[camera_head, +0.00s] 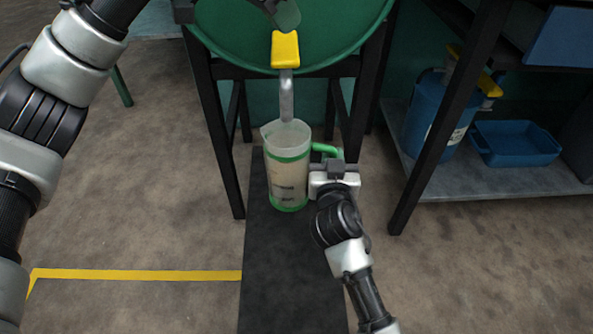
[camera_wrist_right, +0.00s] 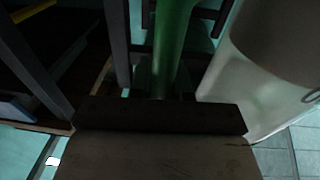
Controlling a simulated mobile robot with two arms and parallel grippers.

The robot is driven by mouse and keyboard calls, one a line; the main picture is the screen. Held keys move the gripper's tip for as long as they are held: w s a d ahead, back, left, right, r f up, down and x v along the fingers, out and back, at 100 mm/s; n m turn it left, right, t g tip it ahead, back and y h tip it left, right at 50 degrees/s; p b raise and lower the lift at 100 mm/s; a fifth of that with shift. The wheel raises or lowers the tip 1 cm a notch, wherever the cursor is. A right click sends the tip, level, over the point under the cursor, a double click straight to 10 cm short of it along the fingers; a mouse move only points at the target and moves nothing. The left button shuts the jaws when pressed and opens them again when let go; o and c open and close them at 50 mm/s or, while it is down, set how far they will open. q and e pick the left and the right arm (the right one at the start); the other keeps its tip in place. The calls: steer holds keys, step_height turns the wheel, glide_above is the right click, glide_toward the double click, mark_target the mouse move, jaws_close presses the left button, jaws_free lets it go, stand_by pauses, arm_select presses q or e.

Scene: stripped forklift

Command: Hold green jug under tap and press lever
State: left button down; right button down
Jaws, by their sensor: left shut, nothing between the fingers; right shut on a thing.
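The jug (camera_head: 286,180) is pale and translucent, with green bands and a green handle (camera_head: 325,149). It is upright, its open top directly below the grey tap spout (camera_head: 287,98). My right gripper (camera_head: 331,166) is shut on the handle, right of the jug. In the right wrist view the green handle (camera_wrist_right: 174,45) runs into the jaws, beside the pale jug wall (camera_wrist_right: 265,75). The yellow lever (camera_head: 285,50) sits above the spout. My left gripper (camera_head: 286,16), partly cut off by the top edge, is shut just above the lever; contact is unclear.
The tap is on a green drum (camera_head: 230,45) on a dark stand (camera_head: 222,150). A black plank (camera_head: 285,275) lies below the jug; whether the jug touches it is unclear. A shelf (camera_head: 500,184) at right holds a blue container (camera_head: 425,125) and a blue tray (camera_head: 515,145).

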steer(key=shift+s+r, duration=0.1)
stand_by(0.5)
arm_select(q)
steer(key=shift+f, duration=0.2)
steer(key=shift+f+b, duration=0.45)
steer(key=shift+b, duration=0.2)
arm_select(e)
steer(key=s+f, duration=0.1)
steer(key=s, duration=0.7)
steer(key=shift+s, duration=0.4)
